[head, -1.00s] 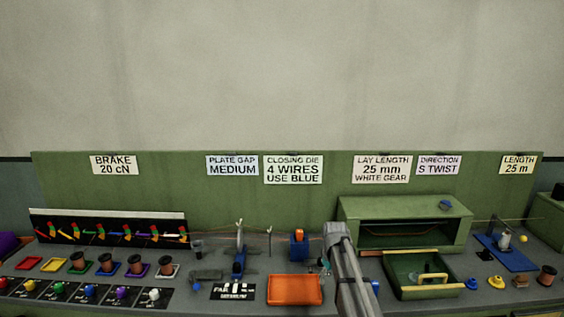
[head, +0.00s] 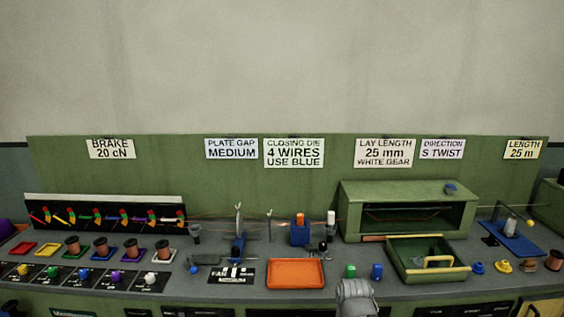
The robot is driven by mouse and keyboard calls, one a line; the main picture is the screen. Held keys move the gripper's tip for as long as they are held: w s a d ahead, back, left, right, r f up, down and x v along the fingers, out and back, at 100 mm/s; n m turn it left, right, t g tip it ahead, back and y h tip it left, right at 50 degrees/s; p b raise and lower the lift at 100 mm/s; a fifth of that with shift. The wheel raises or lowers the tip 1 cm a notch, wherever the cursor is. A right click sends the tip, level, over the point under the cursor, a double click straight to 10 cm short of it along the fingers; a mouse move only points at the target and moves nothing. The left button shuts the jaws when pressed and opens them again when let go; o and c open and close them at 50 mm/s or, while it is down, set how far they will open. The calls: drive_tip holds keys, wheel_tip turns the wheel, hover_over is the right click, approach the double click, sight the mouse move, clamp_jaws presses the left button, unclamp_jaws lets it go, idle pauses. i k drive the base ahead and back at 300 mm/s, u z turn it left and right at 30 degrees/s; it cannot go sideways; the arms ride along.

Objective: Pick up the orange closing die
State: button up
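A small orange piece (head: 300,222), which looks like the orange closing die, stands upright in the blue block holder (head: 300,236) on the bench, under the closing die sign. Its top looks pale. A green die (head: 350,271) and a blue die (head: 377,271) stand on the bench to the right of the orange tray (head: 295,286). A grey rounded part of my arm (head: 355,298) shows at the bottom edge, in front of the bench. My gripper's fingers do not show, so nothing can be seen held.
The orange tray in front of the holder looks empty. To the right is an open green drawer (head: 460,270) below a green cabinet (head: 452,205). Thin wires run across the bench through the holder area. Spools and coloured pieces fill the left side.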

sight(301, 217)
drive_tip(key=k, duration=0.65)
drive_tip(key=u, duration=0.45)
drive_tip(key=i, duration=1.45)
drive_tip(key=z, duration=0.4)
